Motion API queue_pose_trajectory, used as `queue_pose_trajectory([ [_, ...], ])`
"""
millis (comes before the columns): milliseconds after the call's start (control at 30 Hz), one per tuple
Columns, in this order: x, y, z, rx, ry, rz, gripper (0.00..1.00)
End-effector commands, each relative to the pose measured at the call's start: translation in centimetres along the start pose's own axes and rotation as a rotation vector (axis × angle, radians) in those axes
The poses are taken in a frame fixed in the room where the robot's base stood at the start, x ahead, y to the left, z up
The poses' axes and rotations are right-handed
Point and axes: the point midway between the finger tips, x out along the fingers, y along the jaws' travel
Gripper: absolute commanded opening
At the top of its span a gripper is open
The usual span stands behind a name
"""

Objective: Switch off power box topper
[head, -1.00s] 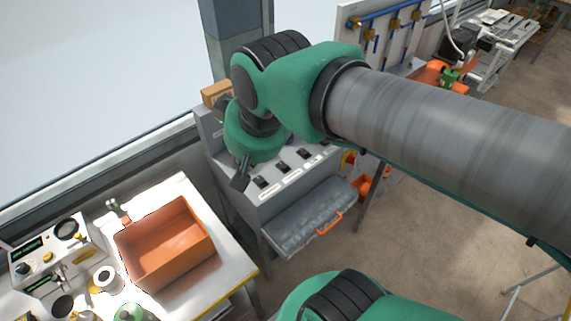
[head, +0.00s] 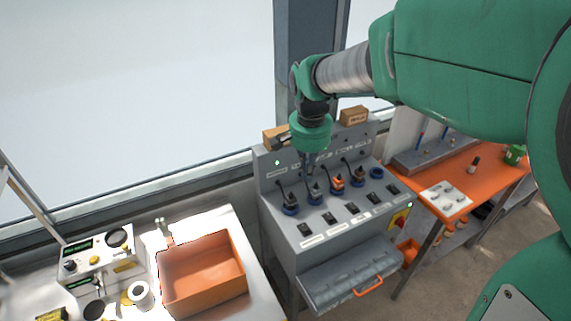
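A grey console (head: 290,240) stands against the wall below the window. Its sloping top carries several round blue-based fittings with cables, one with an orange part (head: 338,184), and a row of black switches (head: 329,217) above white labels. A yellow plate with a red switch (head: 398,219) is on its right side. Small green lights glow on the upright back panel (head: 277,162) and at the right edge (head: 409,205). I cannot read which part is named topper. My gripper (head: 309,172) points down over the left-middle fittings; its fingers are small and dark, their opening unclear.
A grey drawer with an orange handle (head: 368,287) juts from the console front. An orange bin (head: 203,290) and instruments stand on the white table at left. An orange-topped table (head: 470,172) stands at right. Cardboard boxes (head: 353,117) sit on the console's top.

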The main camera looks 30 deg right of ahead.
Motion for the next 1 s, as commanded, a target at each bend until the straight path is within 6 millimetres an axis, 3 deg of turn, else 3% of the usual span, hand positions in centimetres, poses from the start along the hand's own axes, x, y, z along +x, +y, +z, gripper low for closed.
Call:
queue_pose_trajectory([
  [600, 11.9, 2.2, -10.2, 0.447, -0.127, 0.170, 0.00],
  [800, 15.9, 3.6, -12.6, 0.574, -0.155, 0.223, 0.00],
  [1000, 18.4, 4.5, -13.7, 0.652, -0.171, 0.256, 0.00],
])
